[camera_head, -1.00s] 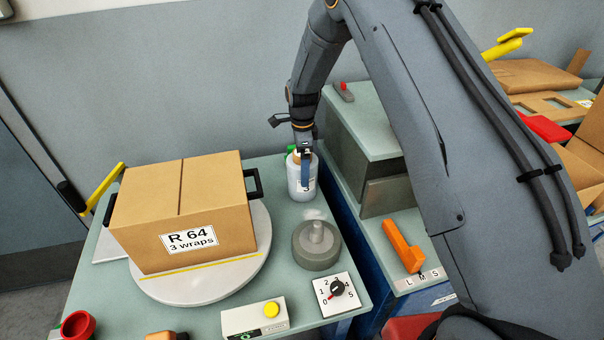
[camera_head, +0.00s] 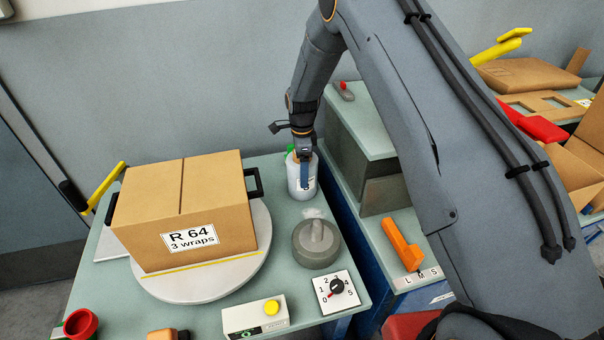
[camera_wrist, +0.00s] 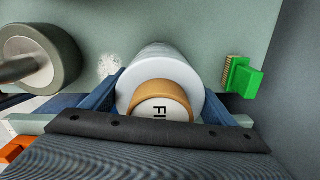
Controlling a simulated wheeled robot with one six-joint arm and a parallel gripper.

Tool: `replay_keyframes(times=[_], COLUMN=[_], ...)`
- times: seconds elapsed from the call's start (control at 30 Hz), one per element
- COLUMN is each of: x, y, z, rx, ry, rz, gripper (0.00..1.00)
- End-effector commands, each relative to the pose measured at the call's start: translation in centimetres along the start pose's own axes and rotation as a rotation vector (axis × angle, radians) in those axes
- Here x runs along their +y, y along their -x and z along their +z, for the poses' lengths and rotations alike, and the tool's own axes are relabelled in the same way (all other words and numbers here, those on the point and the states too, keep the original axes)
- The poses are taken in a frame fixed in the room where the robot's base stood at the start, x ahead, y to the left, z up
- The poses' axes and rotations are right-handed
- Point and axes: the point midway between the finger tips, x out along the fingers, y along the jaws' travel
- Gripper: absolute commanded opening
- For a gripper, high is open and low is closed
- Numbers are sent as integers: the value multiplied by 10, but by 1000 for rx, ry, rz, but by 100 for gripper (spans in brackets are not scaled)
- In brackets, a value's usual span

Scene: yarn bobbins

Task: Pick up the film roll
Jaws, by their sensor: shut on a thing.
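The film roll (camera_head: 303,183) is a whitish cylinder standing upright at the back right of the green table, beside the box. In the wrist view I look down on its white body (camera_wrist: 163,62), brown core and end label reading "FI"; the rest of the label is hidden. My gripper (camera_head: 305,174) reaches down over the roll from above. In the wrist view my gripper (camera_wrist: 161,98) has one blue finger on each side of the roll, shut on it. The roll appears to still rest on the table.
A cardboard box (camera_head: 185,215) marked "R 64, 3 wraps" sits on a round turntable (camera_head: 205,285) to the left. A grey round weight (camera_head: 316,246) with a handle stands in front of the roll. A green object (camera_wrist: 242,78) lies right of it in the wrist view.

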Motion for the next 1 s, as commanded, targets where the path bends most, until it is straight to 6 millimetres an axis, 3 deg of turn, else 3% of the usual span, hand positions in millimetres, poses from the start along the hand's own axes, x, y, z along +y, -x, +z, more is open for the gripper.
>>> replay_keyframes(times=[0.27,0.7,1.0], x=[-2,-2,-1], y=[11,80,101], z=[0,0,0], rx=[-1,-1,-1], ry=[0,0,0], rz=[-5,-5,-3], gripper=[30,30,30])
